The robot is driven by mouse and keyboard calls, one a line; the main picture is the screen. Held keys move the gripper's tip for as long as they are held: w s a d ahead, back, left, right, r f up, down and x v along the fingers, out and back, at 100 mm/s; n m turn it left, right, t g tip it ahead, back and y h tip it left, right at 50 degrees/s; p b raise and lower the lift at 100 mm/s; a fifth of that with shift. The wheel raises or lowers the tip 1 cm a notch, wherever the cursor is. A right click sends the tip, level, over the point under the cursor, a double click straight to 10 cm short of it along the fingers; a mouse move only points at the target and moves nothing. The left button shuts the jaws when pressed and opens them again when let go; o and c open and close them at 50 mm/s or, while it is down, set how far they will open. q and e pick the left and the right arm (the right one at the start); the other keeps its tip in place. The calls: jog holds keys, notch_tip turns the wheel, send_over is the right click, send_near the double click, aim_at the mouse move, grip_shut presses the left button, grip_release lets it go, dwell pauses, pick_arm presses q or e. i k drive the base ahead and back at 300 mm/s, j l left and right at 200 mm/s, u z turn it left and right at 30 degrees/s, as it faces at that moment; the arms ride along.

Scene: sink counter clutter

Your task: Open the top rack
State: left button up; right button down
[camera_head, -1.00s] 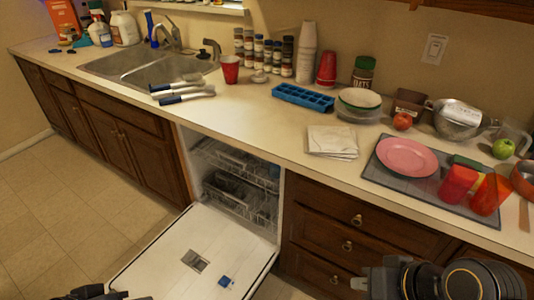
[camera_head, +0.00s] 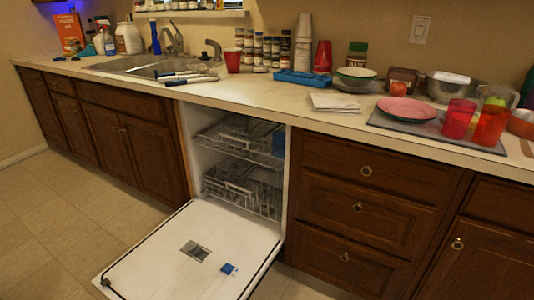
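The dishwasher stands open under the counter, with its white door (camera_head: 160,262) folded down flat above the floor. Its top rack (camera_head: 236,137) is a wire rack inside the upper part of the tub, pushed in. The lower rack (camera_head: 240,190) sits below it, also inside the tub. A blue piece (camera_head: 279,141) shows at the right end of the top rack. Neither of my grippers is in view now.
Wooden drawers (camera_head: 358,207) stand right of the dishwasher and closed cabinets (camera_head: 105,140) left of it. The counter above holds a pink plate (camera_head: 408,109), red cups (camera_head: 457,119), white napkins (camera_head: 335,102) and a sink (camera_head: 140,64). The tiled floor at left is clear.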

aim_at(261, 138)
jog(key=i+l+u, duration=0.15)
jog(key=i, duration=0.3)
jog(key=i+l+u, duration=0.2)
jog(key=i+l, duration=0.2)
jog(key=u, duration=1.5)
jog(key=i+l, duration=0.05)
